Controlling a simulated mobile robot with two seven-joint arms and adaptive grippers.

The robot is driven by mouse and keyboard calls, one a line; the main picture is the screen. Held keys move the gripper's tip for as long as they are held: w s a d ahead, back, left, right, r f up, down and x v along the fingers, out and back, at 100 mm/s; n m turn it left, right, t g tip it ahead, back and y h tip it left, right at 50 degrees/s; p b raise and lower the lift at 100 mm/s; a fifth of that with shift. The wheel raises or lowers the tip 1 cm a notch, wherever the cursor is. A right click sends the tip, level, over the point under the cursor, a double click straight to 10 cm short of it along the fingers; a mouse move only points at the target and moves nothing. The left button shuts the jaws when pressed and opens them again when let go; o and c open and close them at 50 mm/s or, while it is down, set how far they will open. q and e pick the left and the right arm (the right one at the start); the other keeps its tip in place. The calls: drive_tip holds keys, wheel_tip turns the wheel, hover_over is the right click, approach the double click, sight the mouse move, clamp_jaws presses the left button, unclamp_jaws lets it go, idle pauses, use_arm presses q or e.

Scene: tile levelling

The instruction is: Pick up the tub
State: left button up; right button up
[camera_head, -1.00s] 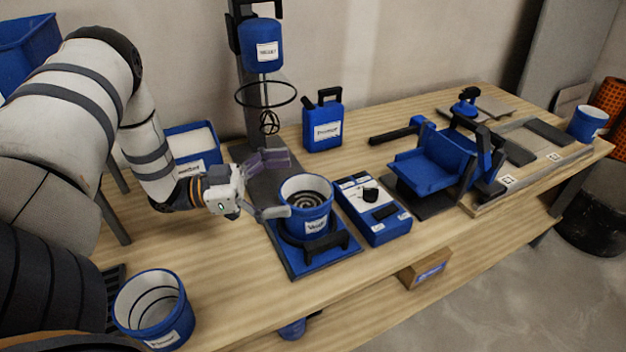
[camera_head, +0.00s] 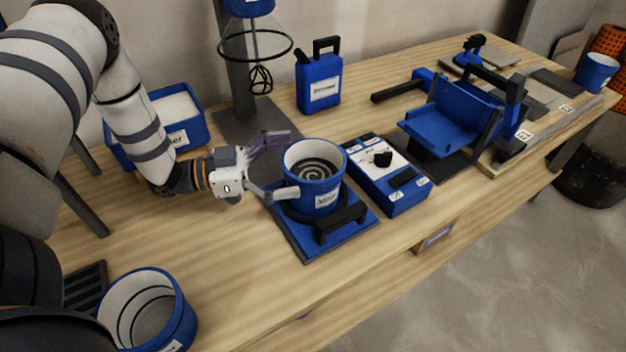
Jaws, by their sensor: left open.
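A blue tub (camera_head: 314,197) with a white inside and a grey spiral in it stands upright on the blue base plate (camera_head: 341,238) of the mixer stand. A white label faces the front. My left gripper (camera_head: 279,167) is open at the tub's left side. Its nearer finger lies by the tub's front left wall and its farther finger points behind the tub's rim. I cannot tell whether either finger touches it. My right gripper is not in view.
A whisk and ring (camera_head: 258,77) hang above and behind the tub. A blue control box (camera_head: 388,178) stands close on its right. Another blue tub (camera_head: 148,308) stands at the front left. A white-filled blue bin (camera_head: 171,122) and a jerrycan (camera_head: 319,82) stand behind.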

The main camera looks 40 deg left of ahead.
sight(340, 157)
use_arm(q)
drive_tip(key=x, duration=0.4)
drive_tip(key=shift+w+d+r, duration=0.1)
drive_tip(key=shift+w+d, duration=0.05)
drive_tip(key=shift+d, duration=0.05)
drive_tip(key=c, duration=1.6)
drive_tip(key=shift+r, duration=0.15)
drive_tip(key=shift+c, duration=1.1)
